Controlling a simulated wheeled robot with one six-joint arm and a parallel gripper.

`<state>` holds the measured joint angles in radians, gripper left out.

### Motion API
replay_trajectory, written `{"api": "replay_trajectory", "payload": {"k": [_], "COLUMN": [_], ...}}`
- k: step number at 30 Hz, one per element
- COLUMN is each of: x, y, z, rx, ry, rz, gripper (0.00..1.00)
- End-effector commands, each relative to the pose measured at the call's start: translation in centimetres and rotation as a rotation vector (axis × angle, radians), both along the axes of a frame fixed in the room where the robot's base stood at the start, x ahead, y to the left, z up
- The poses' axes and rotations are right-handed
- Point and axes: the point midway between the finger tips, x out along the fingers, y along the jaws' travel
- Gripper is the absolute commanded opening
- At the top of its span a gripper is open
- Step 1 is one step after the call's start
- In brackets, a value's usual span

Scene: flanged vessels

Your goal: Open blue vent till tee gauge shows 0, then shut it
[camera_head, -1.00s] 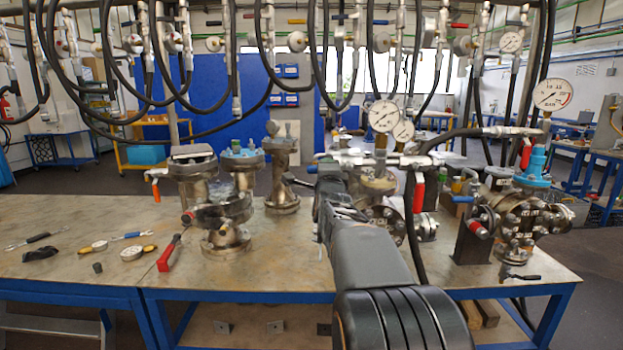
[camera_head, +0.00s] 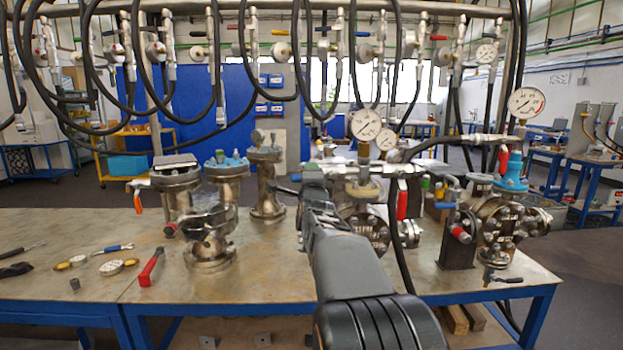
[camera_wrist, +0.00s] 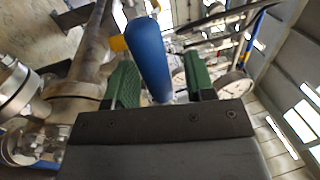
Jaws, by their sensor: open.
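A blue vent handle (camera_wrist: 148,58) stands between the two green-padded fingers of my gripper (camera_wrist: 160,85) in the wrist view. The fingers are apart, one on each side of the handle, with a gap visible at least on the right. In the head view my gripper (camera_head: 312,180) reaches to the pipe fittings at the middle of the bench, and my arm hides much of the handle there. A round white gauge (camera_head: 365,124) stands above these fittings, with a smaller gauge (camera_head: 386,139) beside it. I cannot tell which is the tee gauge; their readings are too small to read.
Flanged vessels (camera_head: 210,245) stand left of my arm on the bench (camera_head: 75,225). A red-handled tool (camera_head: 151,266) lies near the front edge. A red-handled valve (camera_head: 402,205) and black hose are right of my gripper. Another gauge (camera_head: 526,102) stands further right. Hoses hang overhead.

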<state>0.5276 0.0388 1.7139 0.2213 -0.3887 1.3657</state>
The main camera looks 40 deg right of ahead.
Motion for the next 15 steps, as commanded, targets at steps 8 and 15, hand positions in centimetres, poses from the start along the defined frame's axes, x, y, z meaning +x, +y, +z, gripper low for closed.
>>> {"api": "replay_trajectory", "payload": {"k": [8,15], "x": [-1.1,-4.9], "y": [0.8,3.4], "z": [-0.3,-1.3], "rx": [0.0,-0.002], "ry": [0.0,-0.001], "rz": [0.001,0.001], "gripper": [0.49,0.49]}}
